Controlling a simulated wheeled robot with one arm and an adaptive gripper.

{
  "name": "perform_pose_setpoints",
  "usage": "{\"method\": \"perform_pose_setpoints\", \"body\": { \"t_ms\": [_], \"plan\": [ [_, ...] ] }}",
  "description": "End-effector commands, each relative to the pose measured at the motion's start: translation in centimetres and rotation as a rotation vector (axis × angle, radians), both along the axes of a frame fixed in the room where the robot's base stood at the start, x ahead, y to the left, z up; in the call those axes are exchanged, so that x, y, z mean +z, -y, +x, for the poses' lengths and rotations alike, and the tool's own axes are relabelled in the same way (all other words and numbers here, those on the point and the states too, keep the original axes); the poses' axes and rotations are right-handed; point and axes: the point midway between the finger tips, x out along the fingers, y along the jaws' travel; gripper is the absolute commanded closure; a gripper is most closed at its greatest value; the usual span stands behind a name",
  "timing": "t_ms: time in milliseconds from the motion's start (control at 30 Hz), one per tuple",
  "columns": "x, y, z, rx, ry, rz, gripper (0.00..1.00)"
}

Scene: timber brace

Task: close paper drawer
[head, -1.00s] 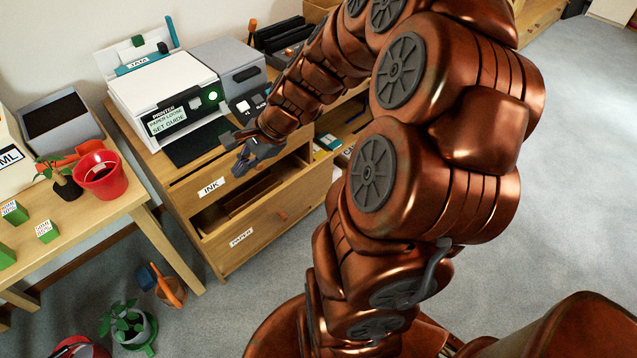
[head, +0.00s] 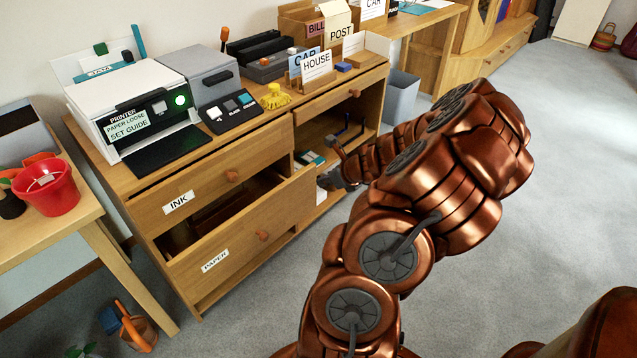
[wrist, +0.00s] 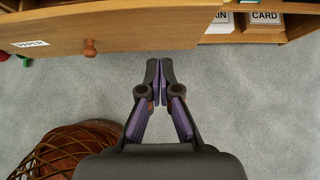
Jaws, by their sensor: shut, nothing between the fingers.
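The paper drawer (head: 240,247) is the lower drawer of the wooden cabinet, with a PAPER label and a round wooden knob (head: 262,236). It stands pulled out; a dark gap shows its inside above the front. My gripper (head: 331,166) is near the drawer's right end, partly hidden by my arm. In the wrist view my gripper (wrist: 160,63) is shut and empty, its tips close to the edge of the drawer front (wrist: 140,32). The knob (wrist: 90,47) is to the left of the tips. I cannot tell whether they touch the front.
The ink drawer (head: 205,187) is above the paper drawer. A printer (head: 130,105) stands on the cabinet top. Open shelves (head: 345,125) lie to the right of the drawers. A table with a red pot (head: 46,188) is at left. A woven basket (wrist: 60,150) shows in the wrist view.

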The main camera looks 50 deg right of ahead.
Motion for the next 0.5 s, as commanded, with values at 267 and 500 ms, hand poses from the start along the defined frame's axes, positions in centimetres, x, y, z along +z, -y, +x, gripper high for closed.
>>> {"method": "perform_pose_setpoints", "body": {
  "t_ms": [267, 500],
  "plan": [
    [-3.2, 0.1, 3.1, 0.005, 0.000, 0.001, 1.00],
    [-5.7, 0.2, 5.5, 0.006, 0.000, 0.001, 1.00]
  ]
}}
